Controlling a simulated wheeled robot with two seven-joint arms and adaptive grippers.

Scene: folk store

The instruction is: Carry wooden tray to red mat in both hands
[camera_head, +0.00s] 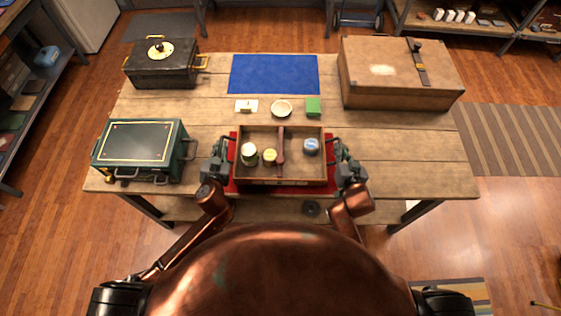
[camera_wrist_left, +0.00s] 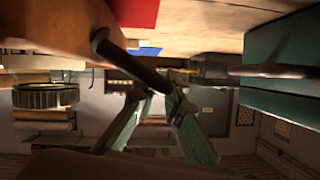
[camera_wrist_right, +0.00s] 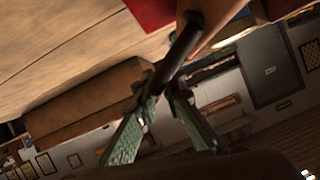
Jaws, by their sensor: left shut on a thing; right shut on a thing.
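The wooden tray (camera_head: 302,171) is over the red mat (camera_head: 232,186) at the front middle of the table. The mat shows at the tray's left, right and front edges. Whether the tray rests on it or hovers just above, I cannot tell. Inside the tray are a pale can (camera_head: 249,154), a small yellowish jar (camera_head: 269,155) and a blue-topped tin (camera_head: 311,146), with a divider between. My left gripper (camera_head: 222,152) is shut on the tray's left handle (camera_wrist_left: 130,62). My right gripper (camera_head: 342,156) is shut on the right handle (camera_wrist_right: 178,50).
A green case (camera_head: 140,143) stands close to the left of my left gripper. A black chest (camera_head: 160,68), blue mat (camera_head: 273,74) and brown case (camera_head: 390,75) are at the back. The table's right front is clear.

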